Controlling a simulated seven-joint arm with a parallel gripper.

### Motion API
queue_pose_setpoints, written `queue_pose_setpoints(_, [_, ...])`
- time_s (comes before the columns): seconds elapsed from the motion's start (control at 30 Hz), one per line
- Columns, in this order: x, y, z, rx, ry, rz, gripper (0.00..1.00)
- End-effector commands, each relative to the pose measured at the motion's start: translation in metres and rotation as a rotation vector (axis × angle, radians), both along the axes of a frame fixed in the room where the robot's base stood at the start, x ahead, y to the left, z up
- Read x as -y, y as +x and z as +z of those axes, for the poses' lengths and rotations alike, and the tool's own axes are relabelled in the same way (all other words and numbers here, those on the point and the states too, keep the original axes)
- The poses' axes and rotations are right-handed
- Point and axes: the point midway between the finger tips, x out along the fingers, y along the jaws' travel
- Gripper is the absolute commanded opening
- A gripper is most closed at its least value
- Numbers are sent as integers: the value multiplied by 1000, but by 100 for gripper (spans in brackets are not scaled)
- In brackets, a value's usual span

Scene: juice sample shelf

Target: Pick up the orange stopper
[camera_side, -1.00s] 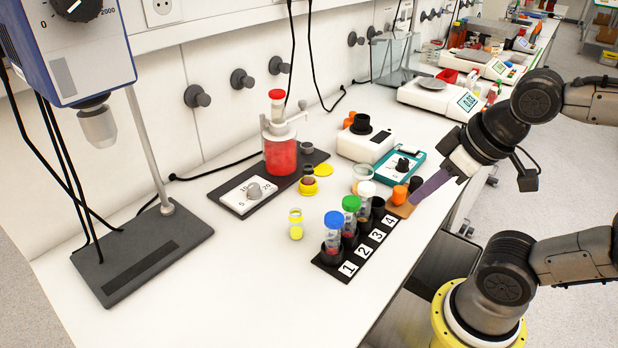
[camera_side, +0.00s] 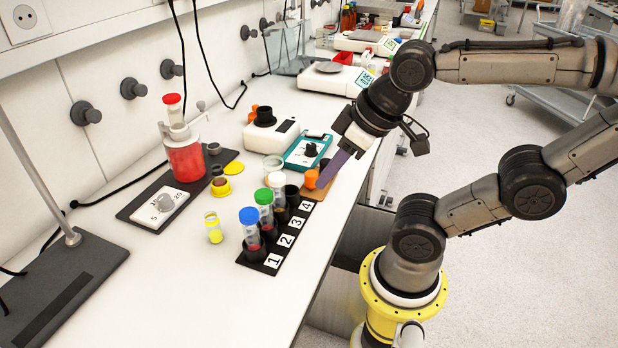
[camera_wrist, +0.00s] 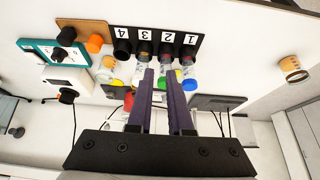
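The orange stopper (camera_side: 311,179) stands on a small tan pad at the far end of the numbered rack in the side view. In the wrist view the orange stopper (camera_wrist: 95,43) is up and left of the fingertips, not between them. My gripper (camera_side: 322,184) has purple fingers and overlaps the pad beside the stopper in the side view; their height above it is hard to tell. In the wrist view my gripper (camera_wrist: 159,74) is open and empty, its fingers apart. A dark stopper (camera_side: 325,163) stands beside the orange one.
The black rack (camera_side: 248,259) holds tubes with blue, green and white caps close to the pad. A teal-framed device (camera_side: 308,150) and a white device (camera_side: 272,136) stand behind. Another orange piece (camera_side: 253,113) is by the white device.

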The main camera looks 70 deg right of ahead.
Motion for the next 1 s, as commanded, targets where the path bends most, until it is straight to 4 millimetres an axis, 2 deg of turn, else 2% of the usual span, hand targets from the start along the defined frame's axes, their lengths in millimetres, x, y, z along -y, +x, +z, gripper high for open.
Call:
queue_pose_setpoints(0.03, [0,0,0,0,0,0,29])
queue_pose_setpoints(0.3, [0,0,0,0,0,0,76])
queue_pose_setpoints(0.67, [0,0,0,-1,-19,36,76])
queue_pose_setpoints(0.77, [0,-2,-1,-11,-76,143,76])
queue_pose_setpoints(1.0, [2,6,18,-48,-311,602,76])
